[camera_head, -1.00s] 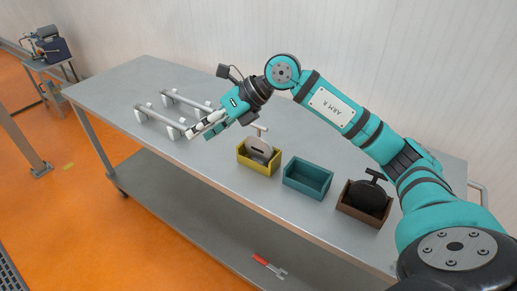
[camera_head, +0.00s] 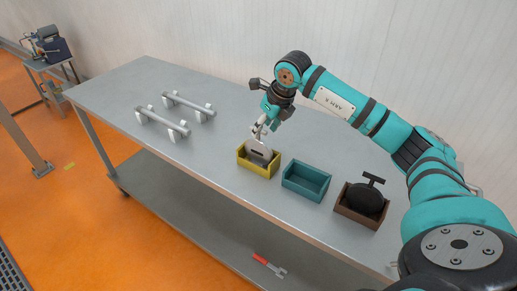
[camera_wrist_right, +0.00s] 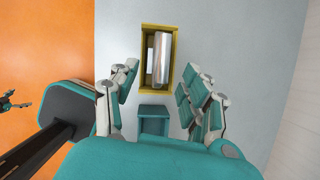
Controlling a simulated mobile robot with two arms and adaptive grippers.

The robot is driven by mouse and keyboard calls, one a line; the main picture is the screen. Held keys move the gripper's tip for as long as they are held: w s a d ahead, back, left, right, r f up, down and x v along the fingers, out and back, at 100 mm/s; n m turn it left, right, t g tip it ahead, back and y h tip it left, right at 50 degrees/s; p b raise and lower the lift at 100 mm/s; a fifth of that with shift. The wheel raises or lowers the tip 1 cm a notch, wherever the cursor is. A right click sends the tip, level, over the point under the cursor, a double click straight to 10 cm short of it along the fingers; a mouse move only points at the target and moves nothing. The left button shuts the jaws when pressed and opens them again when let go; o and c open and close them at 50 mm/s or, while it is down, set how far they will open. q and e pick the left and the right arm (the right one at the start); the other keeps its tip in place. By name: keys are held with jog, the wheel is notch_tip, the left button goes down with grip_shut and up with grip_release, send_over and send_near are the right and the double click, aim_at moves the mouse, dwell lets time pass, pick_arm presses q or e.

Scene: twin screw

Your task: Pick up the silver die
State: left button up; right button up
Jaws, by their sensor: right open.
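The silver die (camera_head: 258,150) stands in the yellow box (camera_head: 246,164), a grey plate with a dark slot. Its T-shaped handle is hidden behind my right gripper in the head view. My right gripper (camera_head: 263,131) is just above the die, pointing down, open and empty. In the right wrist view the die (camera_wrist_right: 163,60) shows as a shiny metal shape inside the yellow box (camera_wrist_right: 144,42). The open fingers of my right gripper (camera_wrist_right: 160,72) stand on either side of it, apart from it.
The teal box (camera_head: 304,187) is empty beside the yellow one. The brown box (camera_head: 352,214) holds a black die (camera_head: 366,197) with a T handle. Two metal bars on white supports (camera_head: 165,125) lie at the left. The metal table (camera_head: 130,88) is otherwise mostly clear.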

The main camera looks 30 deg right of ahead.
aim_at(259, 139)
jog(key=shift+w+f, duration=0.2)
jog(key=shift+f, duration=0.35)
jog(key=shift+w+a+f+p, duration=0.1)
jog(key=shift+w+f+p, duration=0.1)
jog(key=shift+f+p, duration=0.15)
jog(key=p+x, duration=0.1)
jog(key=x, duration=0.2)
jog(key=shift+w+f, duration=0.2)
jog(key=shift+w+f+p, duration=0.15)
jog(key=shift+f+p, duration=0.15)
jog(key=shift+f, duration=0.1)
grip_shut()
jog(key=shift+r, duration=0.15)
